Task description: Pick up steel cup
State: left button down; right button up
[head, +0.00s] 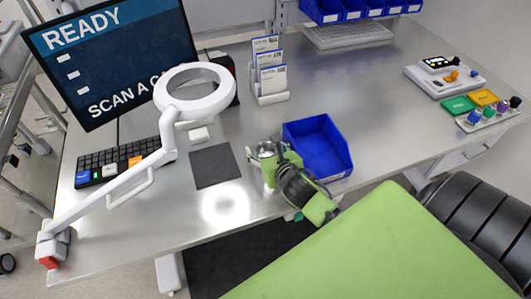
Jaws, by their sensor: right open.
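The steel cup (266,150) stands on the metal table near its front edge, left of the blue bin. Only its shiny upper part shows clearly; its lower part is largely hidden by green gripper parts. My right gripper (275,166) is open at the cup, with green finger parts in front of it and to its right. I cannot tell whether they touch it. My left gripper is not in view.
The blue bin (317,147) stands close to the right of my right gripper. A dark mat (215,166), a ring lamp on an arm (166,112), a keyboard (115,163) and a monitor (112,60) are left. A card holder (269,98) stands behind. The table's right middle is clear.

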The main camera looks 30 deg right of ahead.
jog(key=c, duration=1.2)
jog(key=shift+c, duration=0.2)
